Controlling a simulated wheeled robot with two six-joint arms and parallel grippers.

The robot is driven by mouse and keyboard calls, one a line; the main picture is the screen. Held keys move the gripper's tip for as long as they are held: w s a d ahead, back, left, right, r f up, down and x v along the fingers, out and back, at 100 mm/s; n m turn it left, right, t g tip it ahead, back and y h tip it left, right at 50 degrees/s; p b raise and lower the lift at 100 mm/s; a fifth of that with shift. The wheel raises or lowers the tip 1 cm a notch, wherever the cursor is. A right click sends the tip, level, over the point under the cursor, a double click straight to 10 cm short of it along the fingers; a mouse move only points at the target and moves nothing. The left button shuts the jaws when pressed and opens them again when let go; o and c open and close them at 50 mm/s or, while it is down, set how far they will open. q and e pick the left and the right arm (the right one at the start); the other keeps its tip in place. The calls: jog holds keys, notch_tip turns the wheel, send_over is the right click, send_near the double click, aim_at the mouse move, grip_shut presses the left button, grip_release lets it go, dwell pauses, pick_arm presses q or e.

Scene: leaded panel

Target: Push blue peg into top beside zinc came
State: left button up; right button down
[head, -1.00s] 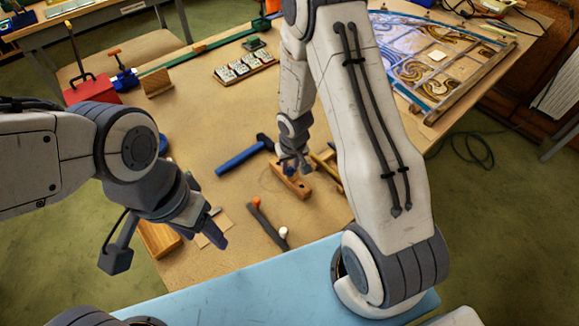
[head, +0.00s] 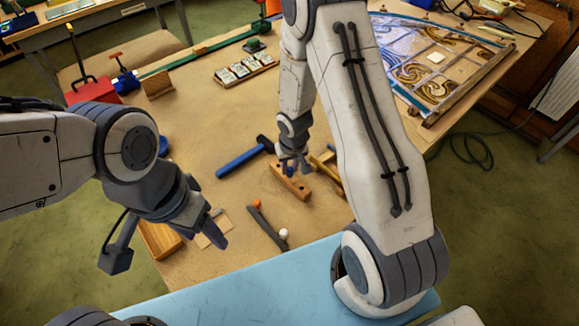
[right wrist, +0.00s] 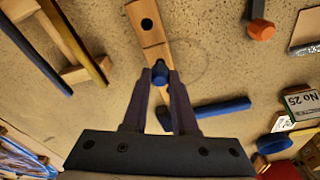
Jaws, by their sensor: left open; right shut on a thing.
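My right gripper (head: 293,166) is shut on a small blue peg (right wrist: 160,74) above the work table. The peg points down over a narrow wooden block (right wrist: 150,30) with a dark round hole in its top; whether the peg touches the block I cannot tell. The block also shows in the head view (head: 290,184), partly behind the gripper. The leaded panel (head: 432,58) lies at the far right of the table, with blue and swirled brown glass and strips along its edges. The zinc came cannot be told apart with certainty. My left gripper (head: 217,228) is open and empty above the near left table edge.
A blue-handled hammer (head: 240,160) lies left of the block. A dark tool with an orange end (head: 266,222) lies nearer. A tray of small pieces (head: 244,68) stands farther back. A red box (head: 92,88) is at far left. Bare table lies between.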

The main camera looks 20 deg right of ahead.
jog(key=shift+r, duration=0.2)
dwell(0.3)
jog(key=shift+r+p, duration=1.55)
jog(key=shift+p, duration=0.15)
jog(key=c, duration=1.2)
grip_release()
jog(key=shift+c, duration=0.2)
grip_shut()
